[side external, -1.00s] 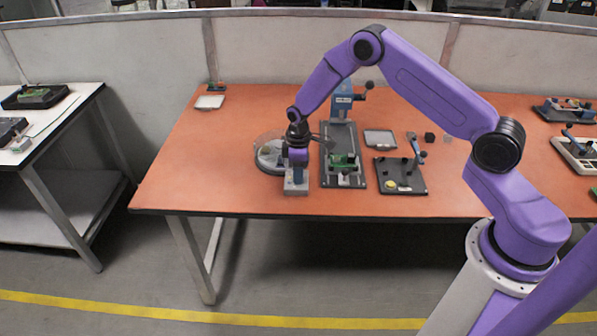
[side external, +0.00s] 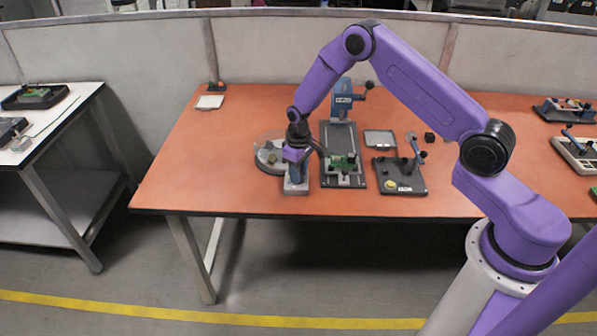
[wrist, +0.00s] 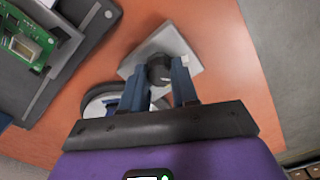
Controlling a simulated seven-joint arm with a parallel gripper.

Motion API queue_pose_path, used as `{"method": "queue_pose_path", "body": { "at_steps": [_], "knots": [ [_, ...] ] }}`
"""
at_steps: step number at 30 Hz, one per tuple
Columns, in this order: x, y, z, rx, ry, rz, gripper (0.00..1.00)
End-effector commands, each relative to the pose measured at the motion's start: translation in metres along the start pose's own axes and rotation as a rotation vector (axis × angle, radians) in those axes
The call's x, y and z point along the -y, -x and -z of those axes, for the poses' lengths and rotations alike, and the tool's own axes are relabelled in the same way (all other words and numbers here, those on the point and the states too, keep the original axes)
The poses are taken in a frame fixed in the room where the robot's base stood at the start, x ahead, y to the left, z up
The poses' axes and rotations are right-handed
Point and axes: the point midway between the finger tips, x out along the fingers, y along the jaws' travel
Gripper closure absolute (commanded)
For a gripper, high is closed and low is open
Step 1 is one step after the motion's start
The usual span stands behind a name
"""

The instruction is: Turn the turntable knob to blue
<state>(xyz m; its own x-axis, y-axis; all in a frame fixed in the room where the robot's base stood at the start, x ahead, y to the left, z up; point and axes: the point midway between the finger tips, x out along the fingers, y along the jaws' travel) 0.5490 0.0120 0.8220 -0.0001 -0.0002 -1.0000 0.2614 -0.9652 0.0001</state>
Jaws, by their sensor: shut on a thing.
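The turntable (side external: 262,163) is a round grey disc with a clear cover and small parts on it, at the left of the work area. Its grey knob box (side external: 301,189) stands at its front right and shows in the wrist view (wrist: 188,50). A black round knob (wrist: 158,68) sits on top of the box. My gripper (side external: 294,180) points down over the box. In the wrist view, its two blue fingers are shut on the knob (wrist: 164,75), one on each side. Colour marks on the knob box cannot be made out, so the knob's setting cannot be told.
A dark fixture with a green circuit board (side external: 342,162) and a blue press (side external: 342,98) stands just right of my gripper. A black clamp plate (side external: 408,187) and a grey tray (side external: 380,138) are further right. The orange table's front left is clear.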

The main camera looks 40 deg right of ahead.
Motion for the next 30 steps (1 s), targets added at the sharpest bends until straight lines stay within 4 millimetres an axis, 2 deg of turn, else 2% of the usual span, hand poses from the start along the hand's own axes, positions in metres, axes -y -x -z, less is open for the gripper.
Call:
{"method": "queue_pose_path", "body": {
  "at_steps": [12,30],
  "knots": [
    [0.0002,0.0006,-0.0001,0.001,-0.224,0.000,1.00],
    [0.0002,0.0008,0.0001,0.001,-0.265,0.000,1.00]
  ]
}}
